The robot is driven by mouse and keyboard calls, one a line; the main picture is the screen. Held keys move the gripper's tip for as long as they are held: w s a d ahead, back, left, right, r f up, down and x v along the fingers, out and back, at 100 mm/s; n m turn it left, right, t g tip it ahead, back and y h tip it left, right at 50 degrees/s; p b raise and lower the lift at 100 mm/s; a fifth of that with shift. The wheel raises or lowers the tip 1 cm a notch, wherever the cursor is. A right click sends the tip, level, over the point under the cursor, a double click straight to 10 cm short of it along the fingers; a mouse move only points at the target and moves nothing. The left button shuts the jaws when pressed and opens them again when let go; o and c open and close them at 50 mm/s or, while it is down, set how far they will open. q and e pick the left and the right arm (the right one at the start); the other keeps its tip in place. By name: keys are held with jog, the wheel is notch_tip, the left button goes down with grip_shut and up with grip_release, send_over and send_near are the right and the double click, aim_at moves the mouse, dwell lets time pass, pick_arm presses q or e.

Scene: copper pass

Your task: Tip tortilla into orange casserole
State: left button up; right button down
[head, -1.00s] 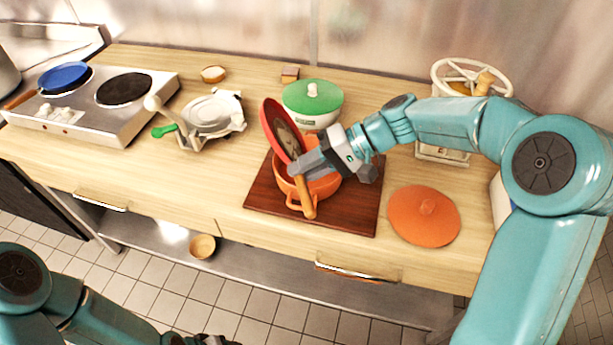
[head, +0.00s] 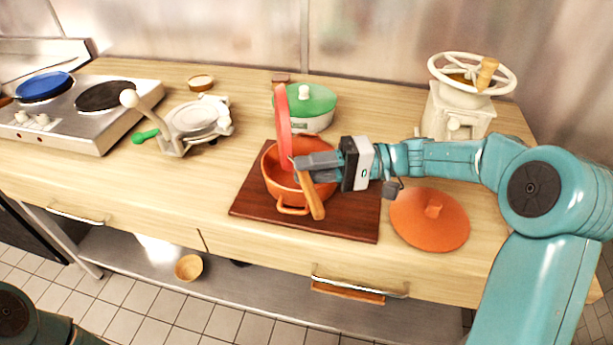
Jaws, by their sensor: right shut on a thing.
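My right gripper (head: 302,165) is shut on the wooden handle of a red pan (head: 284,122). The pan is tipped up on edge, almost edge-on to the view, above the orange casserole (head: 272,178). The casserole stands open on a dark red-brown board (head: 345,222), partly covered by my gripper and the pan. No tortilla shows now; the pan's inner face and most of the casserole's inside are hidden, so I cannot tell where it is. My left gripper is out of view; only part of that arm shows at lower left.
An orange lid (head: 430,222) lies right of the board. A green-lidded white pot (head: 311,122) stands behind the casserole. A cream grinder (head: 456,112) is at back right. A press (head: 195,120) and a hob (head: 82,115) with a blue pan (head: 43,86) are left.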

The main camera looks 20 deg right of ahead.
jog(key=shift+s+d+f+t+y+b, duration=0.15)
jog(key=shift+d+f+y+b, duration=0.15)
jog(key=shift+d+y+b, duration=0.65)
jog(key=shift+f+t+y+b, duration=0.1)
jog(key=shift+f+y+b, duration=0.4)
jog(key=shift+b, duration=0.9)
jog(key=shift+s+d+f+t+y+b, duration=0.15)
jog(key=shift+d+y+b, duration=0.35)
jog(key=shift+y+b, duration=0.55)
notch_tip(320, 180, up, 6)
jog(key=a+p, duration=0.2)
jog(key=p, duration=0.1)
jog(key=shift+w+r, duration=0.15)
jog(key=shift+w, duration=0.05)
